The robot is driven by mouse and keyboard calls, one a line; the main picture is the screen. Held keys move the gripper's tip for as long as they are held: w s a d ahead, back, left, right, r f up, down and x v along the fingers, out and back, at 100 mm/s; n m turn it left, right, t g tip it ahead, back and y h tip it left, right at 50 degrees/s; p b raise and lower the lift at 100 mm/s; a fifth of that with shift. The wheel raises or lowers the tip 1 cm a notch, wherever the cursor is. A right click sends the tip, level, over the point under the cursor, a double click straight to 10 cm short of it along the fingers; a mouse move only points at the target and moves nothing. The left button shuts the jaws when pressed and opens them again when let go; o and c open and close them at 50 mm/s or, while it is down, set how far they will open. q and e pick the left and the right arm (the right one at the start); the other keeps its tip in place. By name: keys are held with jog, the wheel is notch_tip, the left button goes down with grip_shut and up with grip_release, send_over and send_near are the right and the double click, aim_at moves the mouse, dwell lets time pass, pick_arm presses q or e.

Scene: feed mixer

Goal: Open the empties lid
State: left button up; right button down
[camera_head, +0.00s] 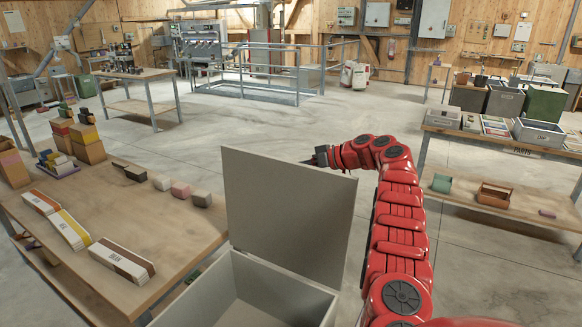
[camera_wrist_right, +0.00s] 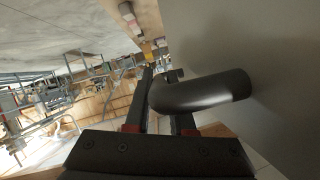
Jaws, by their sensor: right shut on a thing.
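The empties lid (camera_head: 290,215) is a grey panel standing raised, nearly upright, at the edge of a grey bin (camera_head: 282,292). The bin's inside shows and looks empty. My right arm reaches past the lid's right side. My right gripper (camera_head: 318,157) is at the lid's top, partly hidden behind it. In the right wrist view, my right gripper (camera_wrist_right: 163,78) is shut on a dark curved handle (camera_wrist_right: 200,93) that joins the grey lid face (camera_wrist_right: 275,80). My left gripper is not in view.
A wooden table (camera_head: 165,215) with long boxes (camera_head: 122,260), small blocks (camera_head: 182,190) and stacked cartons stands close on the left. A shelf table (camera_head: 500,150) with grey bins is on the right. The floor beyond the lid is open.

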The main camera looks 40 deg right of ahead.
jog(key=shift+f, duration=0.15)
dwell(0.3)
jog(key=c, duration=0.8)
grip_release()
jog(key=shift+w, duration=0.15)
jog(key=shift+o, duration=0.2)
jog(key=b+v, duration=0.1)
jog(key=v, duration=0.2)
jog(key=shift+f+b, duration=0.1)
jog(key=shift+b, duration=0.2)
jog(key=p+v, duration=0.3)
jog(key=v, duration=1.1)
jog(key=shift+p, duration=0.35)
jog(key=shift+d, duration=0.15)
